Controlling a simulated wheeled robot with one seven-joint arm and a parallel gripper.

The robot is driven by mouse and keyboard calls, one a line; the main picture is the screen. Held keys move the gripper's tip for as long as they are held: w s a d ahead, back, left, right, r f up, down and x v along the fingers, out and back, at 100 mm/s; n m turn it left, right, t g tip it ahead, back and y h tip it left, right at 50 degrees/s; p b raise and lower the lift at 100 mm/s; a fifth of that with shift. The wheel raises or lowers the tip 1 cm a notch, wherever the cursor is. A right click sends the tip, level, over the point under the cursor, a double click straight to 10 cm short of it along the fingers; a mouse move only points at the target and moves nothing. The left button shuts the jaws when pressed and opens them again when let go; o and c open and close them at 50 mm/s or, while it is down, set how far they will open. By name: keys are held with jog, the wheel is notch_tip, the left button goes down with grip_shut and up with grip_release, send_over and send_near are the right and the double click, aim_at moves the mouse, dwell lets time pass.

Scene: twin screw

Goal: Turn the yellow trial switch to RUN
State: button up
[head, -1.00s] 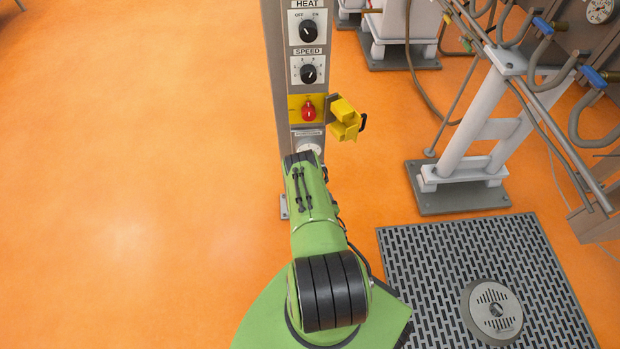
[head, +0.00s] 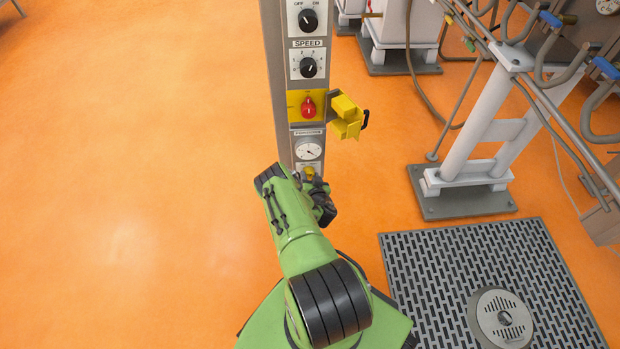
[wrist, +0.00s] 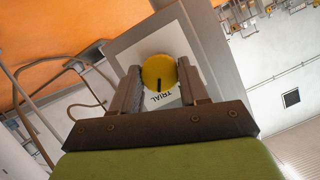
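The yellow trial switch (head: 309,172) is a round knob low on the grey control column, just below a dial gauge. In the wrist view the yellow knob (wrist: 159,72) sits on a pale plate marked TRIAL, and its dark pointer mark faces the lettering. The RUN marking cannot be made out. My gripper (head: 320,188) is in front of the knob, partly hidden by my own arm in the head view. In the wrist view my gripper (wrist: 160,78) is open, with one finger on each side of the knob. Contact with the knob cannot be made out.
Above on the column are the gauge (head: 308,150), a red knob (head: 308,107) on a yellow plate, a yellow hinged cover (head: 347,118) jutting right, and the SPEED knob (head: 308,67). A grey pipe stand (head: 470,165) is at right. Orange floor lies clear at left.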

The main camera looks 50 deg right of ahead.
jog(key=c, duration=0.5)
jog(key=n+g+h, duration=0.1)
jog(key=n, duration=0.1)
jog(key=n+g, duration=0.1)
jog(key=shift+w+a+n+h, duration=0.15)
jog(key=shift+n+h, duration=0.25)
jog(key=n+g+h, duration=0.1)
jog(key=n, duration=0.1)
jog(key=n+g+h, duration=0.1)
jog(key=n, duration=0.1)
jog(key=shift+w+a, duration=0.1)
jog(key=shift+w, duration=0.05)
jog(key=shift+h, duration=0.3)
dwell(0.4)
jog(key=o, duration=1)
jog(key=shift+o, duration=0.2)
